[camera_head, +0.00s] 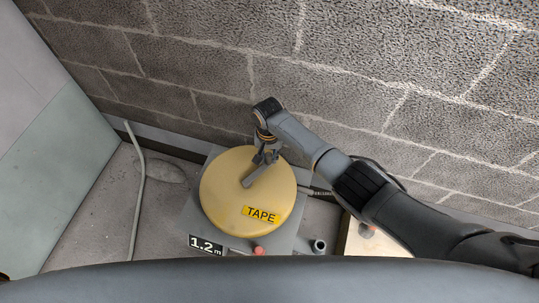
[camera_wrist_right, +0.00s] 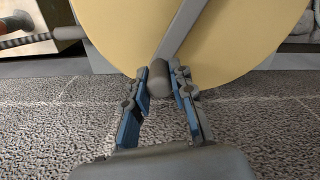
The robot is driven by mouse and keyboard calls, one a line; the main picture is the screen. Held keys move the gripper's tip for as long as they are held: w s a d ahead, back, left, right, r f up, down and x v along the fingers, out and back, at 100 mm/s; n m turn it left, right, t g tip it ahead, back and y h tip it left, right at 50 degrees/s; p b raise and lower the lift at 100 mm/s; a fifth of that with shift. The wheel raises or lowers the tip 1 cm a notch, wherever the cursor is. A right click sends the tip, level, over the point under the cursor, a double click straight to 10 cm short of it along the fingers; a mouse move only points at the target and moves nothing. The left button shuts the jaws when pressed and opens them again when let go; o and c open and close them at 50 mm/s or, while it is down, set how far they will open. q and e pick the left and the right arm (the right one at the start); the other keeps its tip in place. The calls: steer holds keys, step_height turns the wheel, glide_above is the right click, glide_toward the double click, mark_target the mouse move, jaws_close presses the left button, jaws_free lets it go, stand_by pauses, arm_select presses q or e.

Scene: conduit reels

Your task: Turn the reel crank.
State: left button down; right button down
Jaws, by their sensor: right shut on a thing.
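The yellow reel (camera_head: 230,205) with a TAPE label lies on a grey base marked 1.2 m in the head view. Its face also fills the top of the right wrist view (camera_wrist_right: 115,35). The grey crank arm (camera_wrist_right: 182,30) runs across the face and ends in a rounded dark knob (camera_wrist_right: 159,82). My right gripper (camera_wrist_right: 160,80) is shut on the knob, one finger on each side. In the head view my right gripper (camera_head: 266,156) is over the back right part of the reel. My left gripper is not in view.
A block wall (camera_head: 200,60) stands close behind the reel. A pale conduit (camera_head: 138,185) runs along the floor to the left. A red knob (camera_head: 259,251) and a short grey pipe (camera_head: 318,246) are at the base's front. A pale box (camera_head: 365,244) is to the right.

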steer(key=c, duration=1.1)
jaws_free()
steer(key=shift+d, duration=0.1)
steer(key=shift+c, duration=0.2)
steer(key=shift+r, duration=0.1)
steer(key=shift+r, duration=0.3)
step_height(320, 180, up, 11)
